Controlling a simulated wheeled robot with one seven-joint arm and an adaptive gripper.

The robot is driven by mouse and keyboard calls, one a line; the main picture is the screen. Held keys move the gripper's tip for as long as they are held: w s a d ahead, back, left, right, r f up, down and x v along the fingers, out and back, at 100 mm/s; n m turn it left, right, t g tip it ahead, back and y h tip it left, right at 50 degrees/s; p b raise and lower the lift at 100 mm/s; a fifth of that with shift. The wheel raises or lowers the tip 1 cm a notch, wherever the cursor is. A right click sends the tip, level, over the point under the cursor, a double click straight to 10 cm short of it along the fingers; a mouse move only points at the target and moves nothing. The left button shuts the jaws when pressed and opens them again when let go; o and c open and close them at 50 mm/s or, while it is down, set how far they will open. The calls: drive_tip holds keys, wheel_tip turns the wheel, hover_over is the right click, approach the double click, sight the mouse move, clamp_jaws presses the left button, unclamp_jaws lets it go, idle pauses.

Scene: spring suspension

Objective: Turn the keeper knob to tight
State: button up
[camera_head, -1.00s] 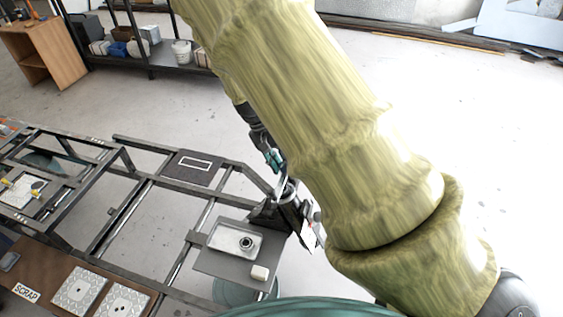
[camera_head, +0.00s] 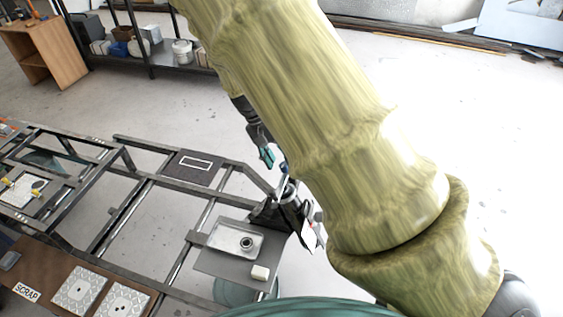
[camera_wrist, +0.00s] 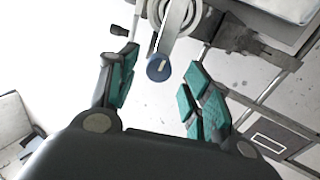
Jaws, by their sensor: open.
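The keeper knob (camera_wrist: 159,68) is a round blue knob with a pale mark on its face, below a metal coil and bracket in the wrist view. In the head view a small blue spot that looks like this knob (camera_head: 284,168) shows at the dark suspension mount (camera_head: 272,211). My gripper (camera_wrist: 161,62) is open, with teal pads either side of the knob in the picture and clear gaps on both sides. It also shows in the head view (camera_head: 267,157), up and left of the knob. I cannot tell the knob's depth between the fingers, or its setting.
Dark frame rails (camera_head: 145,184) run left. A board with a SCRAP label (camera_head: 27,292) is at lower left. Open floor lies behind.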

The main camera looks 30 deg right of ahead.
drive_tip(key=v, duration=1)
drive_tip(key=shift+s+f, duration=0.1)
drive_tip(key=shift+s, duration=0.05)
drive_tip(key=w+a+f+m+t+y, duration=0.1)
drive_tip(key=w+a+m+t+y, duration=0.15)
drive_tip(key=w+m+t, duration=1.1)
drive_tip(key=s+d+f+m+g+h, duration=0.1)
drive_tip(key=s+d+m+g+h, duration=0.1)
drive_tip(key=s+d+g+h, duration=0.5)
drive_tip(key=s+a+m+g+y, duration=0.2)
drive_tip(key=s+a+g+y, duration=0.25)
drive_tip(key=s+g, duration=0.25)
drive_tip(key=shift+t, duration=0.35)
drive_tip(key=p+x, duration=0.1)
drive_tip(key=x, duration=0.2)
drive_tip(key=p+x, duration=0.1)
drive_tip(key=x, duration=0.2)
drive_tip(key=d+p+x, duration=0.1)
drive_tip(key=x, duration=0.3)
drive_tip(key=shift+r, duration=0.1)
